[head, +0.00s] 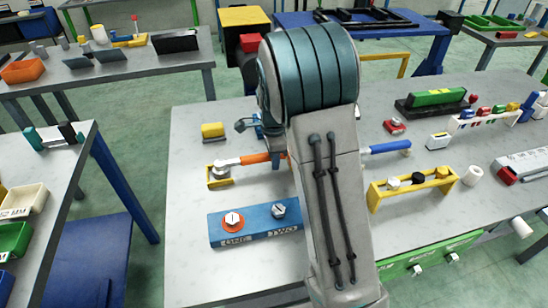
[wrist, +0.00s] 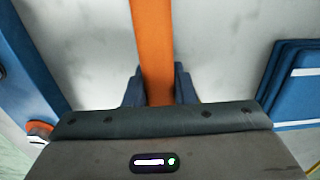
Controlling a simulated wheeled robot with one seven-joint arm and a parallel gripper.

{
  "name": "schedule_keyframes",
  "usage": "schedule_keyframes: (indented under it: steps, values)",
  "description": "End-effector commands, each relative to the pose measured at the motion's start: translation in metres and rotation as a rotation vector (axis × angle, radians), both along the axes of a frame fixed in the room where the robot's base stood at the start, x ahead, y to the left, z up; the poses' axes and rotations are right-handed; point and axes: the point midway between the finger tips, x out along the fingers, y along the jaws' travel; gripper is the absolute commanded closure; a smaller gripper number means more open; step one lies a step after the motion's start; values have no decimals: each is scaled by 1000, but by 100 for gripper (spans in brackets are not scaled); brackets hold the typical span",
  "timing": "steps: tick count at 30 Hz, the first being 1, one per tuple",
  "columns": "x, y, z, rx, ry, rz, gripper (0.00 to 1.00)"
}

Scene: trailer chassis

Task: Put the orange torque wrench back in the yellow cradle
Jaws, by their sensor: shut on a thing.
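The orange torque wrench (head: 256,158) lies level in the head view, its grey head to the left. That head is at the small yellow cradle (head: 221,183); I cannot tell whether it rests in it or hovers above. My arm hides the right part of the wrench. A blue handle with a grey tip (head: 384,148) shows beyond the arm in line with it; I cannot tell whether it is the same tool. In the wrist view my gripper (wrist: 158,90) is shut on the orange shaft (wrist: 153,45), one blue finger on each side.
A blue block with knobs (head: 256,235) lies in front of the wrench. A yellow rack (head: 411,190) stands to the right. A yellow-topped block (head: 212,131) sits behind the cradle. The grey tabletop (head: 188,205) is clear at its left edge.

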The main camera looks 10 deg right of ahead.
Motion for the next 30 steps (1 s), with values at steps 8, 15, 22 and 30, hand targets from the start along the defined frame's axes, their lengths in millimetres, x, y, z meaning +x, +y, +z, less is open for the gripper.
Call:
schedule_keyframes:
  steps: [8, 15, 22, 30]
  values:
    - [0, 0, 1, 0, -2, 0, 100]
    - [0, 0, 1, 0, -2, 0, 100]
    - [0, 0, 1, 0, -2, 1, 100]
    - [0, 0, 1, 0, -1, 0, 51]
